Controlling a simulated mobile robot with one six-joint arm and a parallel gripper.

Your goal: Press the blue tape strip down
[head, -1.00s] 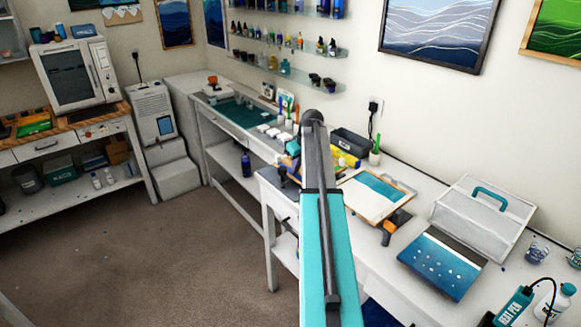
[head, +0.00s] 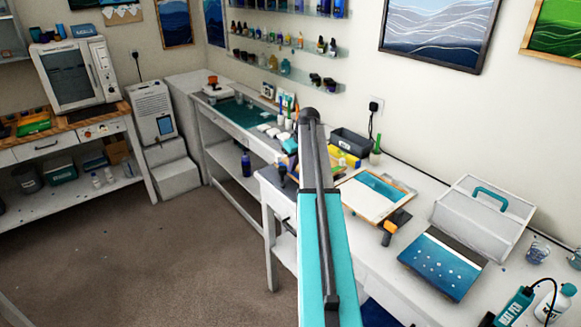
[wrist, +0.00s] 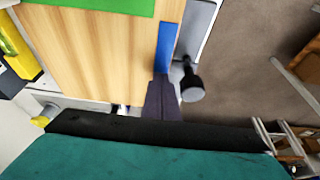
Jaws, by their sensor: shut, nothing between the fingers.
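The blue tape strip (wrist: 165,45) shows in the wrist view as a narrow band along the right side of a pale wooden board (wrist: 115,45). My gripper (wrist: 161,78) is shut and empty, its fingertips at the strip's near end. I cannot tell whether they touch it. In the head view my arm stands in front of this area, and I cannot make out the gripper or the strip there.
A grey bar (wrist: 198,28) and a black knob (wrist: 192,92) lie just right of the strip. A yellow object (wrist: 18,45) is at the left. In the head view, a framed panel (head: 403,213), an orange-handled tool (head: 388,234) and a grey toolbox (head: 475,222) occupy the bench.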

